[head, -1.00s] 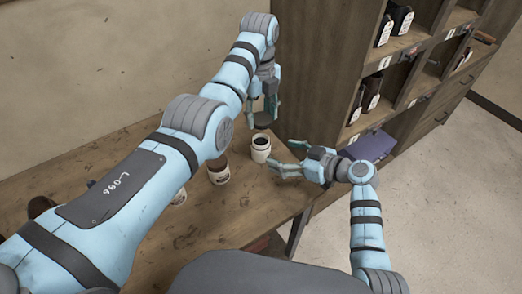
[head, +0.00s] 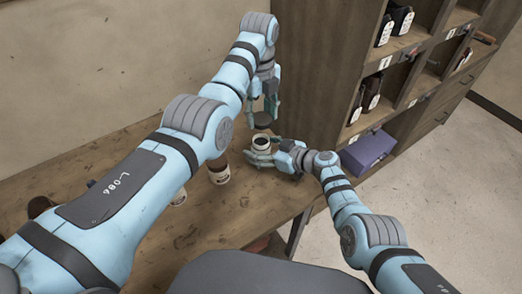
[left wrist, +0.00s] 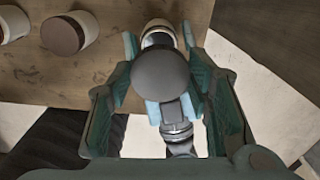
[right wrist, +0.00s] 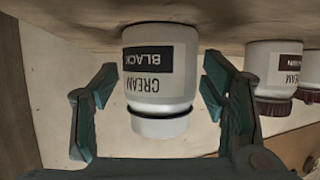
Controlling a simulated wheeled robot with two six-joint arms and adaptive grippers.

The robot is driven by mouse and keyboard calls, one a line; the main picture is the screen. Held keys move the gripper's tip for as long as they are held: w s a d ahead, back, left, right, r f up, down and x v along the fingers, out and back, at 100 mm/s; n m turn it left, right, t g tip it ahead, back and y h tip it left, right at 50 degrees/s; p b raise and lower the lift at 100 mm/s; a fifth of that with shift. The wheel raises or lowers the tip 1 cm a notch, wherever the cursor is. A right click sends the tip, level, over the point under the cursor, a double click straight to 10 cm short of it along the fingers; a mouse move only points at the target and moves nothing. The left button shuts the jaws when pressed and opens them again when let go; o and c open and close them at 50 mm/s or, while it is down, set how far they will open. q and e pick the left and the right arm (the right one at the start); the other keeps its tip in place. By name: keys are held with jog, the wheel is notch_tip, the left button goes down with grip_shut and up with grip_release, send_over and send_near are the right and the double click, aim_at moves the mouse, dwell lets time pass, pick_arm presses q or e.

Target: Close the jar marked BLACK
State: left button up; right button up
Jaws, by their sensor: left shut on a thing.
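The jar marked BLACK (right wrist: 160,75) stands upright and open near the table's right edge; its black and white label shows upside down in the right wrist view. Its pale rim and dark inside show in the head view (head: 261,143). My left gripper (head: 264,106) is shut on a dark round lid (head: 263,119) and holds it just above the jar. In the left wrist view the lid (left wrist: 160,74) covers part of the jar. My right gripper (right wrist: 155,100) is open, with a finger on each side of the jar and gaps between.
A brown-lidded jar (head: 218,170) stands left of the BLACK jar, with another brown-lidded jar (right wrist: 309,72) beyond it. The wooden table (head: 190,235) has bare room in front. A shelf unit (head: 400,90) with a purple box (head: 368,150) stands to the right.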

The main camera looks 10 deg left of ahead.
grip_shut()
pick_arm(q)
send_over(260, 142)
jog(key=shift+f, duration=2.5)
jog(key=shift+f, duration=0.9)
jog(key=shift+f, duration=0.55)
